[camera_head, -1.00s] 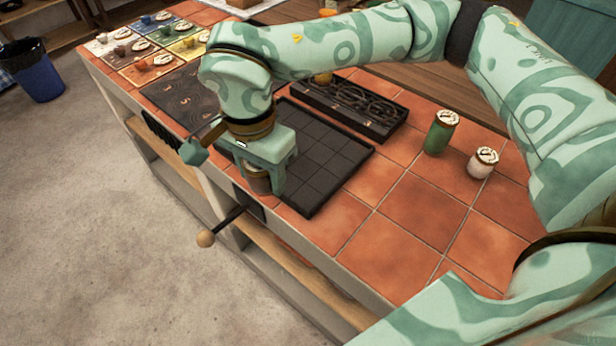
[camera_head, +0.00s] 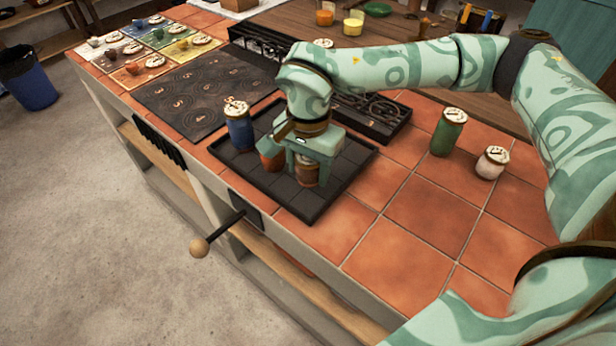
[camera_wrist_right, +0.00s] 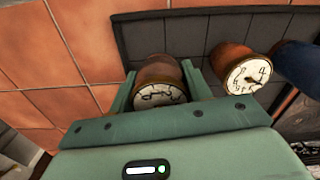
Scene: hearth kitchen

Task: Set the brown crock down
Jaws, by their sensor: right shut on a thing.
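My right gripper (camera_head: 306,180) is shut on the brown crock (camera_head: 307,170), over the black gridded tray (camera_head: 318,208). In the right wrist view the brown crock (camera_wrist_right: 158,72) sits upright between the two green fingers (camera_wrist_right: 160,92), its pale marked lid towards the camera. I cannot tell whether its base touches the tray. An orange-brown crock (camera_head: 271,158) stands beside it on the left, partly hidden by the gripper; it also shows in the right wrist view (camera_wrist_right: 232,62). A blue crock (camera_head: 240,132) stands farther left on the tray. My left gripper is not in view.
A green crock (camera_head: 447,135) and a white crock (camera_head: 490,164) stand on the tiles (camera_head: 404,248) at right. A black rack (camera_head: 385,120) lies behind the tray. Coloured squares with small crocks are at far left. The front right tiles are clear.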

